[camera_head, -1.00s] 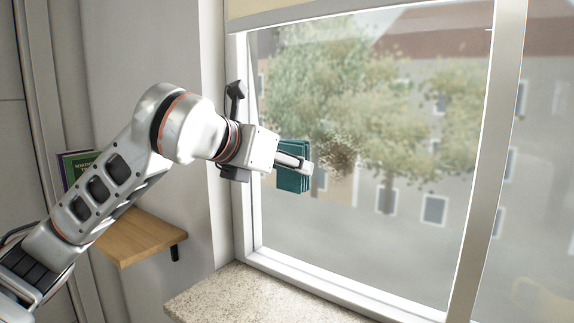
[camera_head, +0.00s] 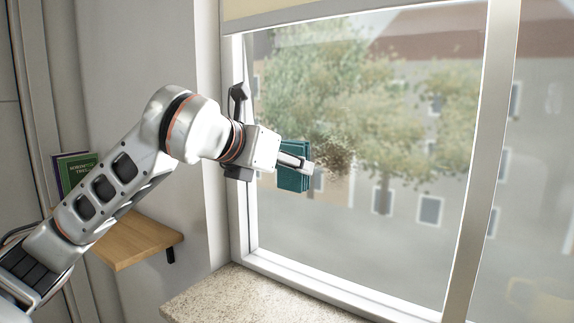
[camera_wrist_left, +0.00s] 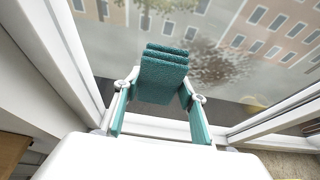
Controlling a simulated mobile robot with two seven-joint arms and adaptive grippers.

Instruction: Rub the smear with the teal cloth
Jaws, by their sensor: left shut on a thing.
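The teal cloth (camera_head: 290,178) is folded in layers and held in front of the window in the head view. It also shows in the left wrist view (camera_wrist_left: 162,76). My left gripper (camera_head: 306,167) is shut on the cloth; its two fingers show on either side of it in the left wrist view (camera_wrist_left: 160,105). The smear (camera_head: 331,158) is a brown speckled patch on the window glass, just right of the cloth in the head view. It also shows in the left wrist view (camera_wrist_left: 222,68), right of the cloth. Whether the cloth touches the glass, I cannot tell. My right gripper is not in view.
The window frame (camera_head: 478,170) has an upright bar at the right. A speckled stone sill (camera_head: 235,295) runs below the window. A wooden shelf (camera_head: 135,240) with books (camera_head: 75,170) stands at the left, behind my arm. A blind (camera_head: 290,10) hangs at the top.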

